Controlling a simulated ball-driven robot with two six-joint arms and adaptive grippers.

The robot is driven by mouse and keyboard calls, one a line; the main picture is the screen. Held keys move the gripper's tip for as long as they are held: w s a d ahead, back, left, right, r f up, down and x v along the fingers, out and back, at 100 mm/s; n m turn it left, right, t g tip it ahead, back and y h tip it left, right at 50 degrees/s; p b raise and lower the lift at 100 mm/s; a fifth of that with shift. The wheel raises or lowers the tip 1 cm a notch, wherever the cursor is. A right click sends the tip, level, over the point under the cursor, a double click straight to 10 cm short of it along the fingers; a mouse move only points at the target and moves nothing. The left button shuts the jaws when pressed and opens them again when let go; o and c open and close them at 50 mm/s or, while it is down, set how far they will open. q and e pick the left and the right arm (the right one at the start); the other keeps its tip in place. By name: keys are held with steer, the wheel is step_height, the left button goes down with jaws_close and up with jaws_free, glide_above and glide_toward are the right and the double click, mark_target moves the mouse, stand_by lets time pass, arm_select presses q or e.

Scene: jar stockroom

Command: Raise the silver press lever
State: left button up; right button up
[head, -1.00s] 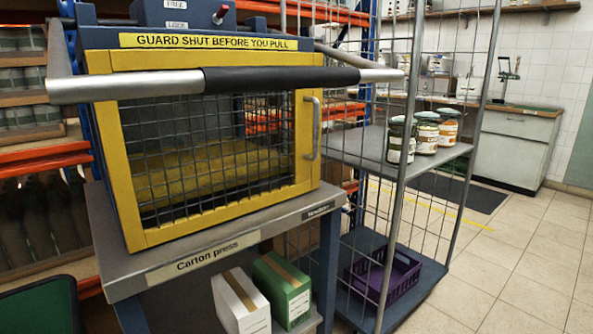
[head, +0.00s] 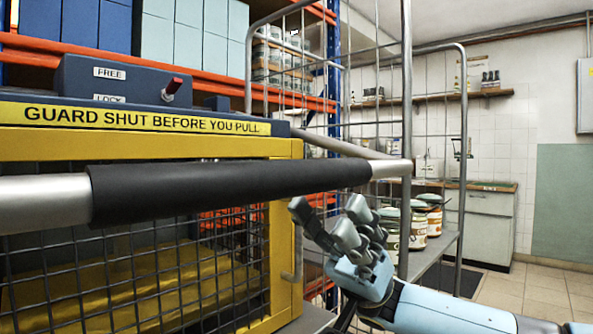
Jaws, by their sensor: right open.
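The silver press lever (head: 390,169) runs level across the front of the carton press, with a thick black grip (head: 230,190) around its middle. It sits in front of the closed yellow mesh guard (head: 284,240). A side arm of the lever (head: 330,143) runs back from its right end. My right gripper (head: 329,208) is open and empty, with its fingers pointing up and to the left. It shows just below the right end of the black grip; I cannot tell if it touches. My left gripper is out of view.
A blue box (head: 125,80) with a red-tipped switch (head: 172,88) and FREE and LOCK labels sits on the press. A wire cage trolley (head: 406,120) holding jars (head: 418,230) stands behind my right gripper. Clear tiled floor lies at the right.

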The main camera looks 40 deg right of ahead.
mark_target(299, 175)
steer(key=x, duration=0.6)
steer(key=shift+a+r+p, duration=0.2)
steer(key=shift+a+p, duration=0.05)
steer(key=shift+p, duration=0.1)
steer(key=shift+a+r, duration=0.1)
steer(key=shift+c, duration=0.3)
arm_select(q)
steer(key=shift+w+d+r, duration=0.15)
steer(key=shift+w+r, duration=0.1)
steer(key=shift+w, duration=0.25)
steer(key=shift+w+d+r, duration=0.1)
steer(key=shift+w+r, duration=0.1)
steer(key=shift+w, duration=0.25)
arm_select(e)
jaws_close()
